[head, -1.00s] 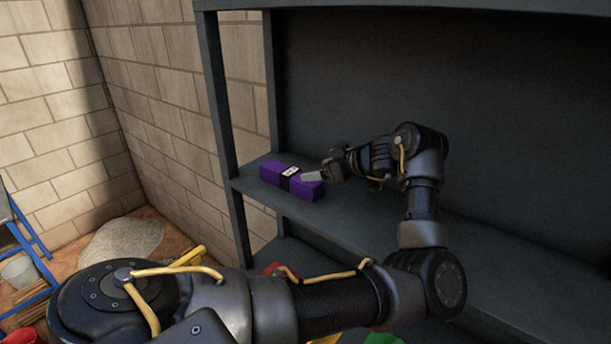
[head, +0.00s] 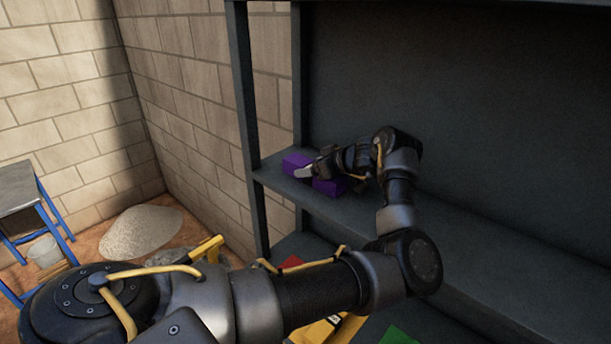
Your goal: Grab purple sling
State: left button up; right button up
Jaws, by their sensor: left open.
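The purple sling (head: 328,186) is a folded purple bundle lying on the dark shelf (head: 271,176), near the shelf's left post. My left gripper (head: 306,171) is over the middle of the sling, with a light fingertip in front of it. It covers the sling's middle, so purple shows on both sides of it. The gripper is open. I cannot tell whether its fingers touch the sling. My right gripper is not in view.
The shelf's left post (head: 247,130) stands close to the sling, and a dark back panel (head: 450,110) rises behind. The shelf to the right is bare. Red, yellow and green items lie on a lower level. A gravel pile (head: 140,232) and a blue-legged table (head: 18,190) are at left.

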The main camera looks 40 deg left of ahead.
pick_arm(q)
jog(key=shift+w+a+f, duration=0.2)
jog(key=shift+a+f, duration=0.15)
jog(key=shift+d+r, duration=0.1)
jog(key=shift+d, duration=0.2)
jog(key=shift+c, duration=1.2)
jog(key=shift+s+a, duration=0.1)
jog(key=shift+a, duration=0.05)
jog(key=c, duration=1.1)
jog(key=shift+r, duration=0.1)
jog(key=shift+c, duration=0.2)
